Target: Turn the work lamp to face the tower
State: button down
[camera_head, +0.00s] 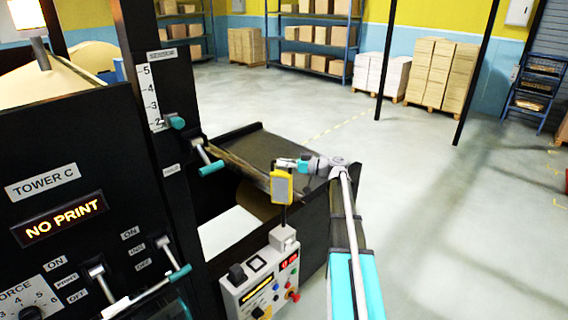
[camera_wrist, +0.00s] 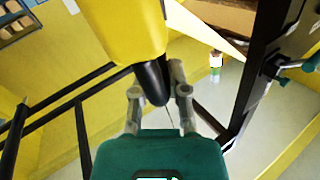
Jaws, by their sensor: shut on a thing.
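The work lamp (camera_head: 282,187) is a small yellow head with a paler panel toward the head camera. It stands upright on a thin dark stem above a grey box. In the wrist view its yellow body (camera_wrist: 125,30) fills the upper middle, with a black handle sticking out of it. My gripper (camera_head: 284,163) reaches it from the right, at its top. In the wrist view my gripper (camera_wrist: 157,92) has its two fingers closed on either side of the black handle. The tower (camera_head: 50,215) is the black panel marked TOWER C at the left.
A control box (camera_head: 262,285) with buttons and a red display stands below the lamp. Teal-handled levers (camera_head: 210,165) stick out from the tower near the lamp. A dark machine bed (camera_head: 265,148) lies behind. Open floor (camera_head: 440,220) is at the right.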

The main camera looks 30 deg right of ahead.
jog(key=shift+a+m+t+h, duration=0.15)
jog(key=shift+m+t+h, duration=0.15)
jog(key=shift+a+m+t+h, duration=0.15)
jog(key=shift+m+t+h, duration=0.4)
jog(key=shift+t+h, duration=0.1)
jog(key=shift+a+m+t+h, duration=0.15)
jog(key=shift+m+t+h, duration=0.4)
jog(key=shift+h, duration=0.1)
jog(key=shift+w+a+m+t+h, duration=0.1)
jog(key=shift+w+m+t+h, duration=0.15)
jog(key=shift+m+t+h, duration=0.65)
jog(key=shift+w+a+m+t+h, duration=0.1)
jog(key=shift+w+m+t+h, duration=0.2)
jog(key=shift+m+h, duration=0.7)
jog(key=shift+h, duration=0.5)
jog(key=c, duration=0.6)
grip_release()
jog(key=shift+c, duration=0.2)
